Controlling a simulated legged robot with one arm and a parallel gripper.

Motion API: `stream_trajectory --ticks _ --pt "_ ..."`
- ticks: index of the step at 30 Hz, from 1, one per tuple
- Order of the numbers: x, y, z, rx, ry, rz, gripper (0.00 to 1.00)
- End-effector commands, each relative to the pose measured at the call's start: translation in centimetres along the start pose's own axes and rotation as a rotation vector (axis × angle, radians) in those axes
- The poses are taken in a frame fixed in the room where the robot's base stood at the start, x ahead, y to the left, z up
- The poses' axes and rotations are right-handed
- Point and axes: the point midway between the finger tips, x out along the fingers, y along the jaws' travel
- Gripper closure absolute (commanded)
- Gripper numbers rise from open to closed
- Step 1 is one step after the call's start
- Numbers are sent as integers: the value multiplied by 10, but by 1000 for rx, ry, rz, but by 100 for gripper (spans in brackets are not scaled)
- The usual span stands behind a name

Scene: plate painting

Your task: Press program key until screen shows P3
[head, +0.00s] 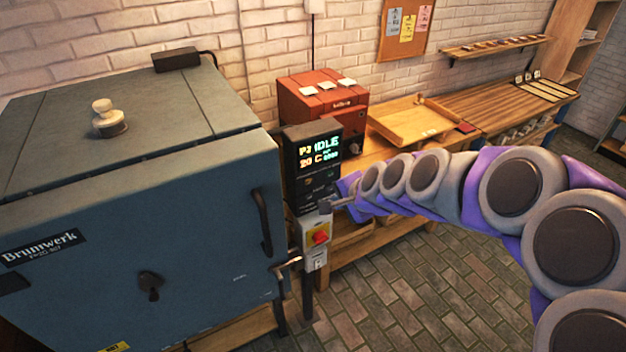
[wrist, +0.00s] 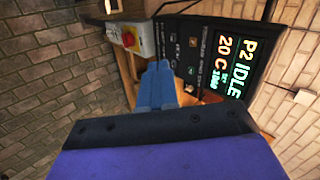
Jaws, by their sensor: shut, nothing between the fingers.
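The kiln controller (head: 300,160) is a dark box on a post beside the kiln. Its lit screen (head: 320,152) shows IDLE and 20 C; the program digit is hard to read in the head view. In the wrist view the screen (wrist: 228,65) reads P2 IDLE, 20 C. Small keys (wrist: 193,42) sit on the panel beside the screen. My gripper (head: 328,204) is shut and empty at the panel's lower part. In the wrist view its blue fingers (wrist: 160,70) point at the panel's key area. I cannot tell whether the tips touch a key.
A big blue-grey kiln (head: 140,230) fills the left. Below the controller is a grey switch box with a red knob (head: 320,238). A red box-shaped device (head: 310,90) and a wooden tray (head: 412,116) stand on the bench behind. The brick floor (head: 420,290) is clear.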

Motion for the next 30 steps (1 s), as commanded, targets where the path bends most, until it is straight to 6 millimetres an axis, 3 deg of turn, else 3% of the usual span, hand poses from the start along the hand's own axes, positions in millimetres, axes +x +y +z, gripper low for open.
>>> stream_trajectory --ticks 6,20,25,30 --pt "16 -16 -21 106 43 -59 100" --pt "20 -17 -24 116 46 -65 100" --pt "37 -18 -24 116 44 -64 100" --pt "67 -18 -24 116 41 -59 100"
